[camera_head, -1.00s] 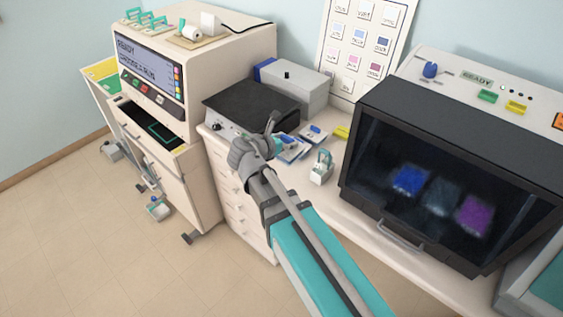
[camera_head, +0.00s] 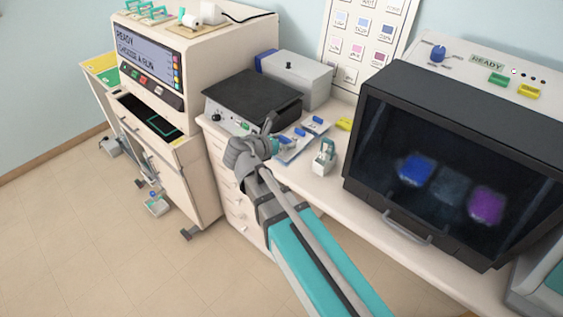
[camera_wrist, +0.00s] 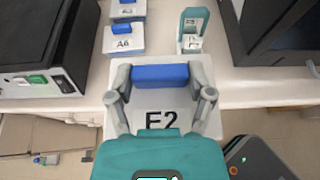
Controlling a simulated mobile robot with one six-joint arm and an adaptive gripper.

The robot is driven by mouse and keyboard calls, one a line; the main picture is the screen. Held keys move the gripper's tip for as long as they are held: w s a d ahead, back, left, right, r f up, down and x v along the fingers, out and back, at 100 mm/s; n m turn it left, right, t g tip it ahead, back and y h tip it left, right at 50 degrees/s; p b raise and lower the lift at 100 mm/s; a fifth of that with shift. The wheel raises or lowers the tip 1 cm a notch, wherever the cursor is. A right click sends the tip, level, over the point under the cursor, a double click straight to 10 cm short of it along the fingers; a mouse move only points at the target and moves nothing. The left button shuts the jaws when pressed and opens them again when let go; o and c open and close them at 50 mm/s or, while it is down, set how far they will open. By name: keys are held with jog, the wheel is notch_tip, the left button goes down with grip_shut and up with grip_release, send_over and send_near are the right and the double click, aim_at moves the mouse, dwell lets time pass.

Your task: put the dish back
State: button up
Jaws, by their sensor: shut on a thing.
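In the wrist view my gripper (camera_wrist: 160,82) is shut on the blue handle (camera_wrist: 160,73) of a pale dish (camera_wrist: 185,100). The dish's label seems to read E2, but its lower edge is covered by my gripper. In the head view my gripper (camera_head: 268,148) is at the counter's front edge, and the held dish is mostly hidden. On the counter beyond it, a similar dish labelled A6 (camera_wrist: 123,46) stands with a blue handle. Another blue-handled dish (camera_wrist: 127,9) is behind it.
A small rack with a teal handle (camera_head: 325,157) stands right of the dishes. A black-topped device (camera_head: 252,98) is to the left, and a dark-windowed cabinet (camera_head: 440,185) to the right. Open floor (camera_head: 90,235) is at left.

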jog(key=shift+a+f+b, duration=0.15)
jog(key=shift+f+b, duration=0.15)
jog(key=shift+f, duration=0.35)
jog(key=shift+w+a+f+b, duration=0.25)
jog(key=shift+w+f+b, duration=1.25)
jog(key=shift+w, duration=0.65)
jog(key=shift+w+a+f+b, duration=0.3)
jog(key=shift+w+f+b, duration=1.2)
jog(key=shift+w, duration=0.7)
jog(key=shift+w+a+f+b, duration=0.25)
jog(key=shift+w+f+b, duration=1.25)
jog(key=shift+w, duration=0.65)
jog(key=shift+w+f+b, duration=0.4)
jog(key=shift+f+b, duration=0.15)
jog(key=shift+b, duration=0.05)
jog(key=shift+f+b, duration=1.4)
jog(key=shift+f, duration=0.05)
jog(key=shift+f, duration=0.1)
